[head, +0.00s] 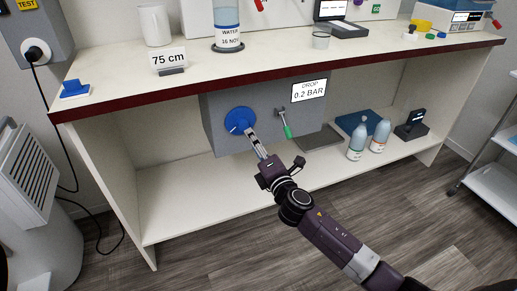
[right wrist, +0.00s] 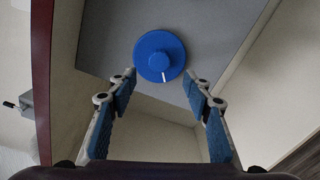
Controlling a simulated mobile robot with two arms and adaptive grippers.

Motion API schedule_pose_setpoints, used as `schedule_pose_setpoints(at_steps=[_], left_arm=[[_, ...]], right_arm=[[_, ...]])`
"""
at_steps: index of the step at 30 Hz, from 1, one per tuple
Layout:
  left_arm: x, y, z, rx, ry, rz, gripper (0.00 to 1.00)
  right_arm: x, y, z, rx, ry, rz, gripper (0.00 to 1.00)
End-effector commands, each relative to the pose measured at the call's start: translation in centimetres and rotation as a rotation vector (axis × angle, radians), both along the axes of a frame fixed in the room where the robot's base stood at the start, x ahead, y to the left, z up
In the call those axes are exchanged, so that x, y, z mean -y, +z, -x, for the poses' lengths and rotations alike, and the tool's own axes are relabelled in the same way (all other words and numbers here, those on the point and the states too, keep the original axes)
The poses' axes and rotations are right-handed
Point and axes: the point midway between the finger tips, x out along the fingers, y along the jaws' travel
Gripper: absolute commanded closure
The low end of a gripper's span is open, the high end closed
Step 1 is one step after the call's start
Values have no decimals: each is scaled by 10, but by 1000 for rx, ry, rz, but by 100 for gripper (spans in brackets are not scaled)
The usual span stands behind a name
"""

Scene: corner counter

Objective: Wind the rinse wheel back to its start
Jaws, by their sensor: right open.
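The rinse wheel (head: 238,118) is a round blue knob on the front of a grey box under the counter. It also shows in the right wrist view (right wrist: 159,52), with a white mark near its lower edge there. My right gripper (head: 250,134) reaches up to the wheel from the lower right. In the right wrist view its two blue-padded fingers (right wrist: 160,88) are spread and empty, with the wheel just beyond the tips. I cannot tell whether a finger touches the wheel. My left gripper is not in view.
A lever with a green handle (head: 286,128) and a "DROP 0.2 BAR" sign (head: 309,90) are right of the wheel. The counter's dark red edge (head: 160,96) overhangs above. Two bottles (head: 357,142) stand on the lower shelf, which is clear at left (head: 175,190).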

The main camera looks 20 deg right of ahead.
Motion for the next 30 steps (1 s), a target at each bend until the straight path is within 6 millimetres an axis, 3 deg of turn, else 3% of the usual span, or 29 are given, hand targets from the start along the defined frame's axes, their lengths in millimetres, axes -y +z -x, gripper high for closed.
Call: schedule_pose_setpoints(at_steps=[7,25,28,30], left_arm=[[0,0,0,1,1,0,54],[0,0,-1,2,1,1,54],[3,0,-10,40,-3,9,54],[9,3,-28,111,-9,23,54]], right_arm=[[1,0,26,0,0,0,54],[1,0,29,0,-1,-3,54],[2,-1,27,-1,-5,-72,54],[2,-2,25,-4,-12,-204,54]])
